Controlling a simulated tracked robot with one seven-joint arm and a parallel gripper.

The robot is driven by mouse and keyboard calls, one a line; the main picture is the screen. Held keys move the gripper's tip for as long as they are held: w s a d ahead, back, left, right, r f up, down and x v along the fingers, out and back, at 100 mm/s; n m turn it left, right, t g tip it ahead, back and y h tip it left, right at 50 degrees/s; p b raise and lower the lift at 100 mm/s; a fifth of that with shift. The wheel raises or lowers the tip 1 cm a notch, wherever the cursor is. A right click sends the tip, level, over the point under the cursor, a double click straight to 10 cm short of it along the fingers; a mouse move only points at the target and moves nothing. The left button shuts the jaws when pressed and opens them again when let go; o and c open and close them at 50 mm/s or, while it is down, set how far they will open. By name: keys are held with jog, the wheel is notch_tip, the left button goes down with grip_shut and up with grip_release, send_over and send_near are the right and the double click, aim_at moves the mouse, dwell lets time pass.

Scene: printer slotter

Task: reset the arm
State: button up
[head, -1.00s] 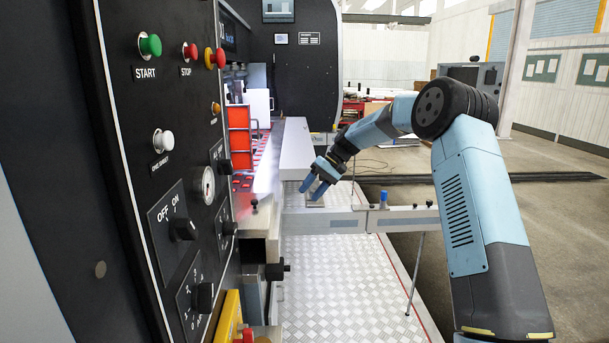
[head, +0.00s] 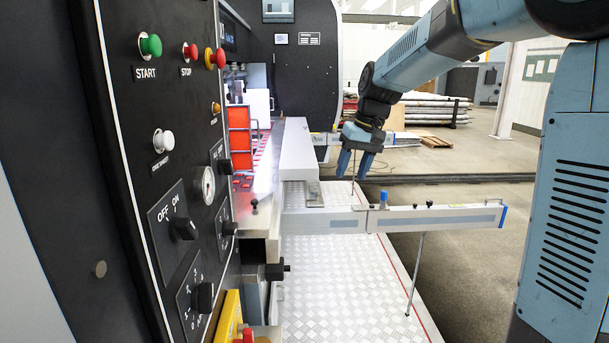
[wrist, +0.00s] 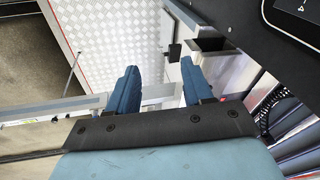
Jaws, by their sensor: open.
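My gripper (head: 355,164) points down in the head view, behind the near metal rail. Its two blue fingers are apart and nothing shows between them. My arm reaches in from the upper right. In the wrist view my gripper (wrist: 158,88) shows both fingers spread, with the metal rail and tread-plate floor beyond them. The fingers look clear of the rail, though the exact gap is hard to tell.
The black control panel (head: 125,110) with buttons and knobs fills the left. The metal rail (head: 440,215) with a blue knob (head: 383,197) crosses the tread-plate walkway (head: 335,275). A long grey cover (head: 296,150) lies along the machine. Open floor (head: 470,260) lies to the right.

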jog(key=s+d+m+t+h, duration=0.1)
jog(key=s+d, duration=0.3)
jog(key=s, duration=0.5)
jog(key=s+d+f+m+t, duration=0.1)
jog(key=s+d, duration=0.2)
jog(key=s, duration=0.7)
jog(key=s+d+t+h, duration=0.1)
jog(key=s+d, duration=0.3)
jog(key=s, duration=0.5)
jog(key=shift+s+d+f+m+t+h, duration=0.15)
jog(key=shift+d+m+t+h, duration=0.2)
jog(key=shift+t, duration=0.25)
